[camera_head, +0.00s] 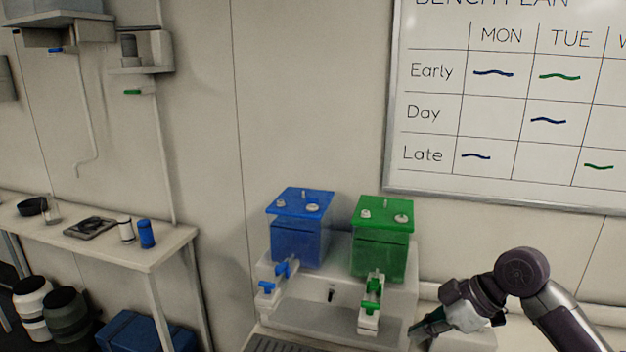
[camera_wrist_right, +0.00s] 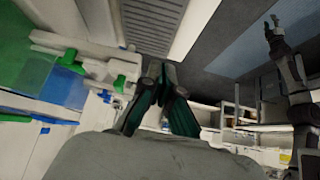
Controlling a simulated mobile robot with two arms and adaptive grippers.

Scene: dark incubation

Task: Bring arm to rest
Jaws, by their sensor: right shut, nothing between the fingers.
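My right gripper (camera_head: 424,328) shows at the lower right of the head view, at the end of my bent arm, just right of the green tank's tap. In the right wrist view its two dark fingers (camera_wrist_right: 163,78) meet at the tips with nothing between them. In the wrist view, what looks like my left gripper (camera_wrist_right: 273,27) stands raised at the upper right, small and dark; its jaws are too small to judge. It does not show in the head view.
A blue tank (camera_head: 300,240) and a green tank (camera_head: 381,250) with taps stand on a pale stand (camera_head: 330,315) near my right gripper. A side table (camera_head: 150,258) with small items is at left, a blue box (camera_head: 135,332) below it. A whiteboard (camera_head: 500,130) hangs behind.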

